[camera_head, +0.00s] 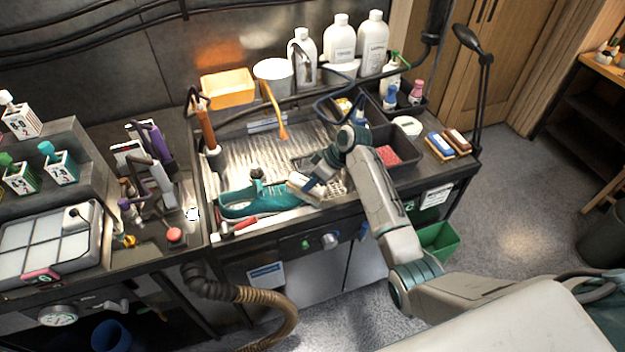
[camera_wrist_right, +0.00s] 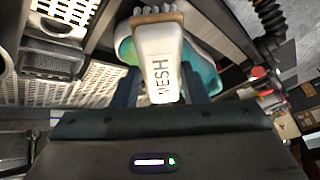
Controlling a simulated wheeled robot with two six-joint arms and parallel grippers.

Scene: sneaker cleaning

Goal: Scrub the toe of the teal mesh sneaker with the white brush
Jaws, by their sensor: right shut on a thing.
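The teal sneaker (camera_head: 240,203) lies lengthwise near the front edge of the metal wash basin. It also shows in the right wrist view behind the brush (camera_wrist_right: 207,72). My right gripper (camera_head: 306,187) is at the sneaker's right end. My left gripper is not in view.
A yellow bin (camera_head: 228,88) and several white bottles stand behind the basin. An orange-handled tool (camera_head: 204,122) stands at its left. A dark tray with a red insert (camera_head: 389,156) is right of my forearm. A red-handled tool (camera_head: 240,225) lies at the front rim.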

